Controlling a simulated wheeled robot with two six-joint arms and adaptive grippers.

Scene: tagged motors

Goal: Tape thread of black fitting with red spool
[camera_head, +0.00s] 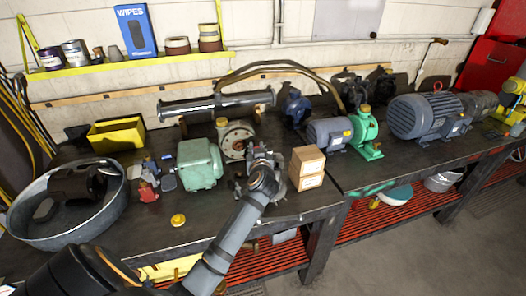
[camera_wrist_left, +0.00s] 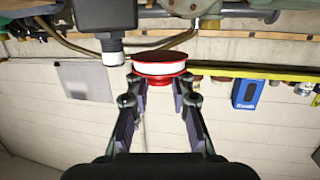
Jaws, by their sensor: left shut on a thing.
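My left gripper (camera_head: 264,165) is above the workbench, left of the cardboard box in the head view. In the left wrist view, which looks upside down, its fingers (camera_wrist_left: 159,92) are shut on the red spool (camera_wrist_left: 160,82), a red-flanged disc with a white tape band. A dark block with a short round end, seemingly the black fitting (camera_wrist_left: 113,57), is close beside the spool on the left; a small gap shows between them. I cannot make out the spool or this fitting in the head view. My right gripper is not in view.
A cardboard box (camera_head: 307,167) stands just right of the left gripper, and a green motor (camera_head: 199,163) to its left. A metal tub (camera_head: 112,215) is at the bench's left end. Blue-grey motors (camera_head: 424,115) fill the right side. The front bench strip is mostly clear.

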